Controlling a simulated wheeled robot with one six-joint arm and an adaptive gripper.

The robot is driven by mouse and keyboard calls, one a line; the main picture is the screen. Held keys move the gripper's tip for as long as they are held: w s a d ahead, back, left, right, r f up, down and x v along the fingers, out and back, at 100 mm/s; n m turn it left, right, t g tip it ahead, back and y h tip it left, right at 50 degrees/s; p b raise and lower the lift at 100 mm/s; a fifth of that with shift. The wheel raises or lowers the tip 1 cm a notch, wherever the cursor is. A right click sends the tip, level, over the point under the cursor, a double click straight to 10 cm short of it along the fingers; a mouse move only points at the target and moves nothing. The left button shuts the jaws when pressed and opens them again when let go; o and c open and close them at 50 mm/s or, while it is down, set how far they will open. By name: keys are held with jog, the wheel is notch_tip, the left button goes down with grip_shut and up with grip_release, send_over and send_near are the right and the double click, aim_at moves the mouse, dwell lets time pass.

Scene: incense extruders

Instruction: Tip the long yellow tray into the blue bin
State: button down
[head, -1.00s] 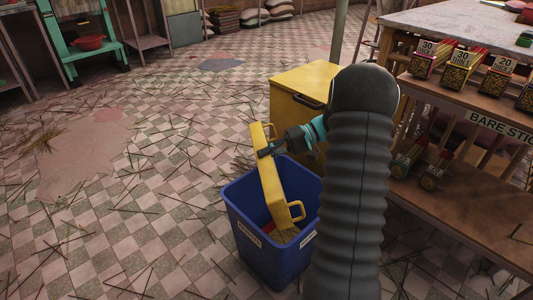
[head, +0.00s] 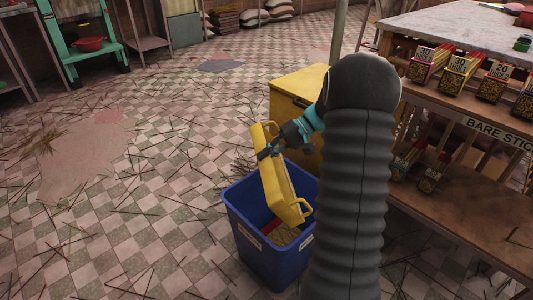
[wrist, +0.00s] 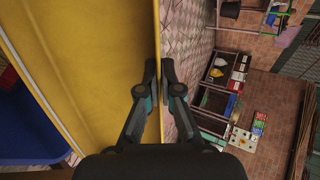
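The long yellow tray (head: 284,189) is held tilted over the blue bin (head: 262,245), its lower handle end reaching down to the bin's opening. My gripper (head: 270,152) is shut on the tray's wall near its upper end. In the wrist view my gripper's two fingers (wrist: 166,75) pinch the thin edge of the yellow tray (wrist: 90,60), whose broad face fills the left side. The blue bin also shows at the far left of the wrist view (wrist: 25,125). Some brownish and reddish material lies inside the bin. The tray's inside is mostly hidden in the head view.
A yellow box (head: 292,95) with a dark handle stands right behind the bin. A wooden shelf (head: 460,205) with boxes of sticks stands at the right. The tiled floor (head: 150,225) at the left is open, with scattered sticks.

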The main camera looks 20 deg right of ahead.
notch_tip(320, 180, up, 2)
jog(key=h+p, duration=0.2)
jog(key=h, duration=0.2)
jog(key=shift+a+g+h, duration=0.1)
jog(key=shift+g+h, duration=0.2)
jog(key=shift+g, duration=0.1)
jog(key=shift+r+g+h, duration=0.2)
jog(key=shift+g+h, duration=0.1)
jog(key=shift+h, duration=0.8)
jog(key=h, duration=0.1)
jog(key=r+h, duration=0.1)
jog(key=h, duration=0.1)
jog(key=shift+m+g, duration=0.3)
jog(key=shift+r+h, duration=0.25)
jog(key=shift+h, duration=0.65)
